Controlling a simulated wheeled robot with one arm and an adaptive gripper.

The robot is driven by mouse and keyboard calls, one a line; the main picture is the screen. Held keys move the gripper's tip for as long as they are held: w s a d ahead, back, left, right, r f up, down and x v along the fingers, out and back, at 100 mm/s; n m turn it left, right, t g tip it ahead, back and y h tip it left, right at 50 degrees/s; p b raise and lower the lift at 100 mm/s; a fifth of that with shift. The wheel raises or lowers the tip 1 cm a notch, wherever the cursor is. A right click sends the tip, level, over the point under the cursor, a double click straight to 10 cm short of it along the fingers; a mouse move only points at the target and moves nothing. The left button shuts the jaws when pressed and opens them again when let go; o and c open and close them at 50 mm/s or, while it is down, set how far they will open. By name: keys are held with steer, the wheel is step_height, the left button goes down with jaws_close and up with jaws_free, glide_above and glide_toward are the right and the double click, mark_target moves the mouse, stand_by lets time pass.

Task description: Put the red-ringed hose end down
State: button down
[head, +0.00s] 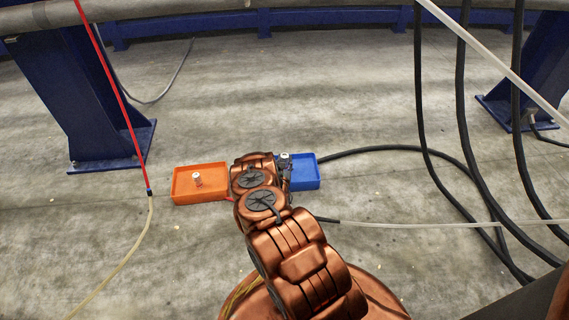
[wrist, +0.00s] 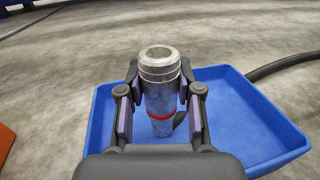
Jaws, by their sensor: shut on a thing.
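The red-ringed hose end (wrist: 160,72) is a silver metal cylinder with an open top and a red band low on it. My gripper (wrist: 160,95) is shut on it, one finger on each side, and it stands about upright. The blue tray (wrist: 232,80) lies beneath and around it in the wrist view. I cannot tell whether the hose end touches the tray floor. In the head view the blue tray (head: 309,172) is partly hidden by my arm, and the hose end's top (head: 284,156) shows above it.
An orange tray (head: 183,198) holding a small pale metal piece (head: 196,179) sits left of the blue one. Black hoses (head: 430,165) hang and loop at the right. A red-and-cream hose (head: 148,192) runs down at the left. Blue posts (head: 85,95) stand behind. Open concrete floor lies between.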

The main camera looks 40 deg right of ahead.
steer(key=c, duration=0.8)
jaws_free()
steer(key=shift+o, duration=0.2)
